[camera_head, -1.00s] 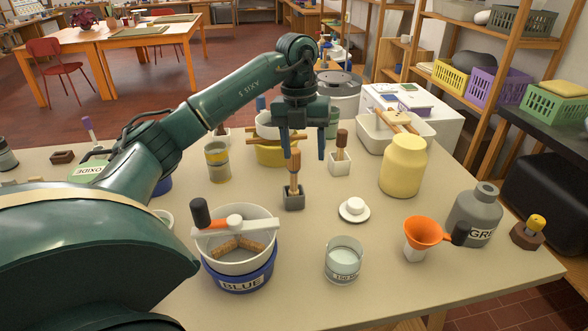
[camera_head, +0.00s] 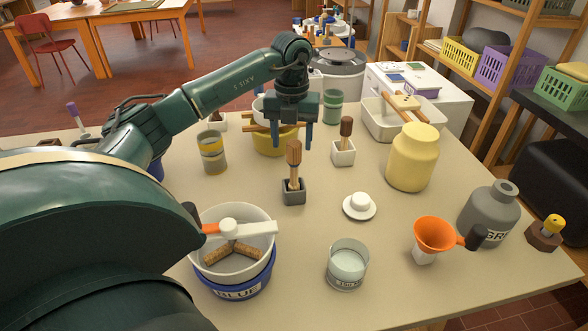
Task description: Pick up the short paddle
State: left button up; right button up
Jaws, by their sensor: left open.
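Several wooden tools are in view, and I cannot tell for sure which is the short paddle. One with a wooden handle (camera_head: 293,154) stands upright in a grey block holder (camera_head: 293,192). A darker-handled one (camera_head: 346,127) stands in a white block holder (camera_head: 343,154). Flat wooden pieces lie across the yellow bucket (camera_head: 275,142) and the white tub (camera_head: 377,124). My left gripper (camera_head: 291,145) points down, open and empty, its fingers either side of the first handle's top in the picture. Depth between them is unclear. My right gripper is not in view.
A blue-based white bowl (camera_head: 238,266) with cork pieces, a glass jar (camera_head: 347,264), an orange funnel (camera_head: 434,234), a small white lidded dish (camera_head: 359,206) and a yellow jar (camera_head: 412,160) stand around. The tabletop between holder and dish is clear.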

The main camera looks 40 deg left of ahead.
aim_at(294, 157)
pick_arm(q)
jog(key=shift+d+f+p, duration=0.2)
jog(key=shift+f+p, duration=0.2)
jog(key=shift+f, duration=2.35)
jog(key=shift+c, duration=0.4)
jog(key=c, duration=1)
